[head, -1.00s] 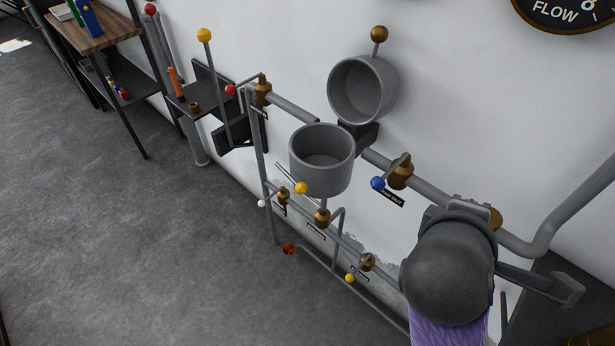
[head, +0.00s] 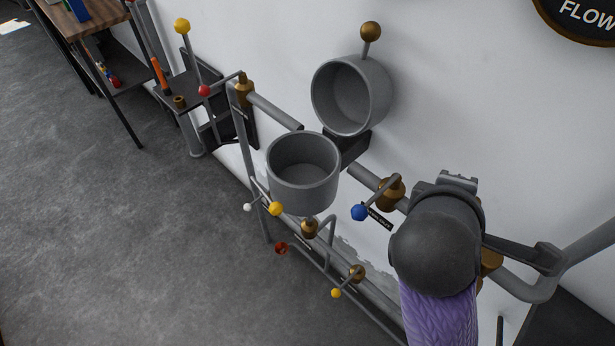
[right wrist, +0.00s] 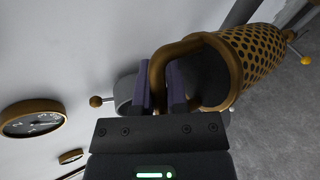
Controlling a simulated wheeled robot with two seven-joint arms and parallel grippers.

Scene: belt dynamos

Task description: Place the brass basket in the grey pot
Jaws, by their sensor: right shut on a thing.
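The brass basket (right wrist: 262,55) is a perforated cylinder with a bent brass handle, at the upper right of the right wrist view. My right gripper (right wrist: 160,88) is shut on the handle, and the basket lies sideways in that view. In the head view my right arm comes in from the lower right; its jaws and the basket's body are hidden behind it. The grey pot (head: 303,190) stands upright and open on the pipe rack, left of my right arm. A round grey lid (head: 350,95) with a brass knob stands tilted up behind it. My left gripper is not in view.
Pipes run along the wall with brass valves and a blue-knobbed lever (head: 359,212) between the pot and my right arm. Yellow-knobbed levers (head: 275,209) sit below the pot. A wooden shelf (head: 85,17) stands at the far left.

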